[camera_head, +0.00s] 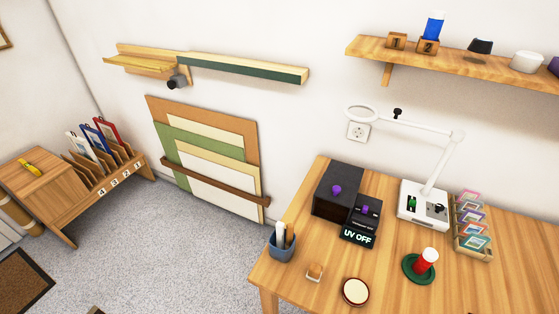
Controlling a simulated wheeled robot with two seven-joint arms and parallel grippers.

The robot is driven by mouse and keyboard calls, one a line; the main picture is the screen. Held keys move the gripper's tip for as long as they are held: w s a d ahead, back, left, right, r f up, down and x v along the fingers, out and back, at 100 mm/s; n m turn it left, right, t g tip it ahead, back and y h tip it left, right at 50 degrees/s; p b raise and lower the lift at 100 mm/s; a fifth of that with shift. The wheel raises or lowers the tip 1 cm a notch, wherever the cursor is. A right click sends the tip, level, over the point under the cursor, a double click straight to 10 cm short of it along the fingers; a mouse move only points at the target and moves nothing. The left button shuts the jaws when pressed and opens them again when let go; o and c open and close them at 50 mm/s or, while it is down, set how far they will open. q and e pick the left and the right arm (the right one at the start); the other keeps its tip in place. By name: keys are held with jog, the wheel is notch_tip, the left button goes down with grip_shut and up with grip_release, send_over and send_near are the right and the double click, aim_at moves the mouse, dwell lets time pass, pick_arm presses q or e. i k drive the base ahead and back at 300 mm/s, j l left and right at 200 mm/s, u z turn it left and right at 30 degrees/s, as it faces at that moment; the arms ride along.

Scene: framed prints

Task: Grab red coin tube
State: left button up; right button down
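A red tube with a white top (427,260), which looks like the red coin tube, stands about upright on a round dark green base (409,273). It is on the right part of the wooden table (370,270), in front of the white lamp base. Nothing covers it from this view. Neither of my grippers shows in the head view.
Near the tube are a white magnifier lamp (424,204), a rack of small colored frames (473,240), a black "UV OFF" box (361,222), a round white-topped dish (355,291) and a pen cup (281,245). A blue tube (433,26) stands on the wall shelf.

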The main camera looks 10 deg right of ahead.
aim_at(430, 256)
jog(key=k+z, duration=0.1)
jog(key=z, duration=1.45)
